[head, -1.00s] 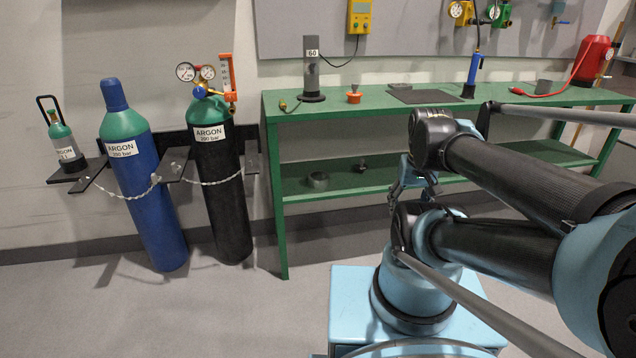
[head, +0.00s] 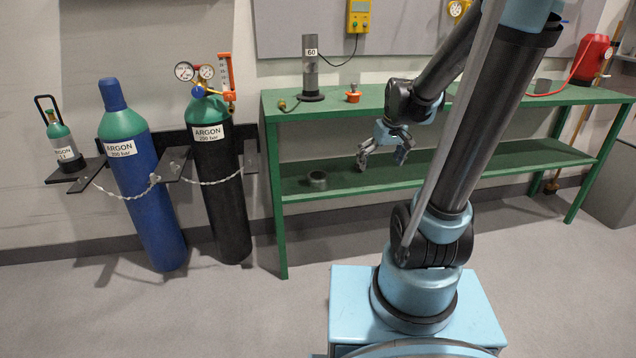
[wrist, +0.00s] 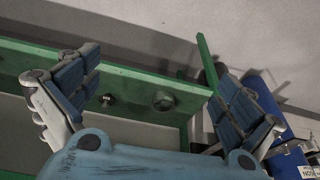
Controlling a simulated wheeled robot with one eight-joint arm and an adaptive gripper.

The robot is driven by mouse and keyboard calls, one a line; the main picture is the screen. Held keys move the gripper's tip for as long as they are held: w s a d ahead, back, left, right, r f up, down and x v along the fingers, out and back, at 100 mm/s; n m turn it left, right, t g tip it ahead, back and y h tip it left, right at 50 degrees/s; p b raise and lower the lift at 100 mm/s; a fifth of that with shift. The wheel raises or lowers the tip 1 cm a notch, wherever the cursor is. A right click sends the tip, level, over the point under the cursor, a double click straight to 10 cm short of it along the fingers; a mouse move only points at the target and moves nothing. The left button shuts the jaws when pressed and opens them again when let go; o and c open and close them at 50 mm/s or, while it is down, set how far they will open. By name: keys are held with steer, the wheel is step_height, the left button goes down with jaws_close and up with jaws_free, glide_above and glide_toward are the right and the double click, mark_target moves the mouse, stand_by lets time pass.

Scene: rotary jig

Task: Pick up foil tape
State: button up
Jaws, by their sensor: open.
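A grey ring-shaped roll, which looks like the foil tape (head: 318,180), lies on the lower shelf of the green bench near its left end. It also shows as a dark round shape in the wrist view (wrist: 163,100), between the fingers. My gripper (head: 382,158) is open and empty. It points down, to the right of the roll and apart from it, below the bench top. In the wrist view both blue-padded fingers (wrist: 152,68) are spread wide.
The green bench (head: 290,125) has its top above the lower shelf. A small dark item (wrist: 107,99) lies beside the roll on the shelf. A grey cylinder marked 60 (head: 311,70) and an orange item (head: 353,94) stand on top. Argon cylinders (head: 208,190) stand to the left.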

steer(key=w+a+f+n, duration=0.1)
steer(key=w+a+f, duration=0.2)
steer(key=w, duration=0.4)
steer(key=w+a+f+n, duration=0.1)
steer(key=w+a+f, duration=0.1)
steer(key=w+f, duration=0.3)
steer(key=n+y, duration=0.2)
steer(key=n, duration=0.1)
glide_toward(319, 177)
steer(key=shift+t, duration=0.3)
steer(key=s+f, duration=0.1)
steer(key=s+a+f, duration=0.1)
steer(key=s, duration=0.1)
steer(key=shift+s, duration=0.35)
steer(key=shift+x, duration=2.55)
steer(key=c, duration=1.1)
